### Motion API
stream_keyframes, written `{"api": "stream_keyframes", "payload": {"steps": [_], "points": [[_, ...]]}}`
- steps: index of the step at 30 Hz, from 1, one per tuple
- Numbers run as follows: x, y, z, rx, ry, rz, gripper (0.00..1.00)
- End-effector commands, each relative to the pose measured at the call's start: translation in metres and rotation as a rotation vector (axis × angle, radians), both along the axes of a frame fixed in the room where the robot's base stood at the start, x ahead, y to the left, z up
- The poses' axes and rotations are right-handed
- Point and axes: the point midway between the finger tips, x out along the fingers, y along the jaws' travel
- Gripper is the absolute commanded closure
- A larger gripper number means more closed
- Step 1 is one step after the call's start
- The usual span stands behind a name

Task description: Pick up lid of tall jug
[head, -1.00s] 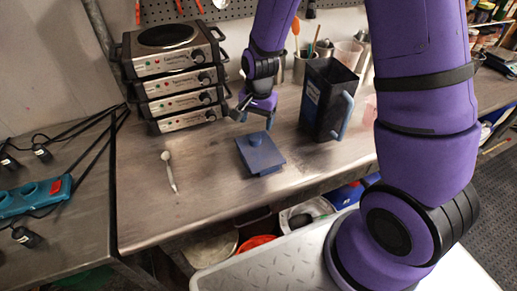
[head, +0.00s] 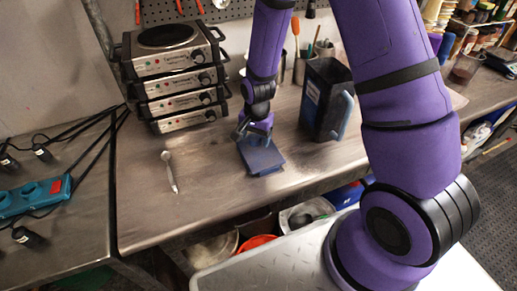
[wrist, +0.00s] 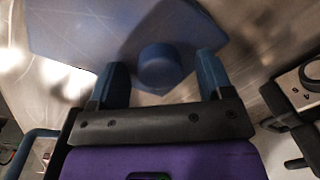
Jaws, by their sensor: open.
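The blue lid (head: 262,158) lies flat on the metal table, beside the tall dark jug. In the wrist view its flat plate (wrist: 75,32) fills the top left, and its round knob (wrist: 160,66) sits between my fingertips. My gripper (head: 254,137) is over the lid in the head view and hides the knob there. In the wrist view my gripper (wrist: 160,80) is open, one blue finger on each side of the knob with a gap to each. The tall jug (head: 325,100) stands upright to the right, its top open and its handle at the right.
A stack of hot plates (head: 178,75) stands at the back left. A white spoon (head: 170,171) lies on the table (head: 215,205) left of the lid. Utensil containers stand behind the jug. The table is clear between spoon and lid.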

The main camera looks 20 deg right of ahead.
Motion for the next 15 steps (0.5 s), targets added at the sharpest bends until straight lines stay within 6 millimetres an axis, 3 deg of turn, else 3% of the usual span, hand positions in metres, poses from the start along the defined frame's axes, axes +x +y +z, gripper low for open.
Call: {"api": "stream_keyframes", "payload": {"steps": [2,3,9,15], "points": [[0.0001,-0.0001,0.0002,0.000,0.000,0.000,0.27],[0.0001,-0.0001,0.0003,0.000,0.000,0.000,0.31],[0.0000,-0.0002,0.0004,0.000,0.000,0.000,0.77],[0.0000,-0.0002,0.0005,0.000,0.000,0.000,0.81]]}}
